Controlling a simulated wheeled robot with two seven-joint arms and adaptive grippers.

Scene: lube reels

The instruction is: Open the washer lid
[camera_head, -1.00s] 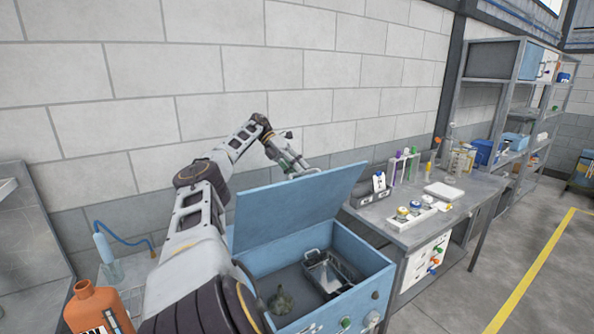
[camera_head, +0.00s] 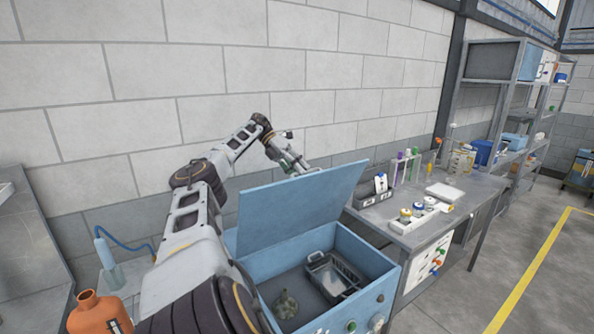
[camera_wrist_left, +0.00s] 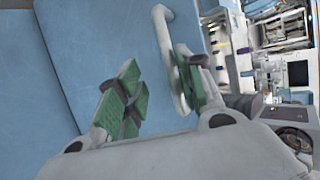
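The blue washer (camera_head: 378,278) is an open-topped box. Its flat blue lid (camera_head: 300,205) stands raised, hinged on the wall side and tilted up. My left gripper (camera_head: 296,163) is at the lid's far side, its fingertips partly hidden behind the lid's top edge. In the left wrist view, my left gripper (camera_wrist_left: 160,95) has its green-padded fingers spread apart. A pale bar handle (camera_wrist_left: 174,65) on the blue lid surface (camera_wrist_left: 110,40) passes between them, close to the right-hand finger. My right gripper is not in view.
Inside the washer are a metal basket (camera_head: 333,280) and a dark greenish lump (camera_head: 285,304). A grey bench (camera_head: 455,207) with racks and bottles stands right of the washer. An orange bottle (camera_head: 95,314) stands at lower left. A block wall (camera_head: 330,60) is close behind.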

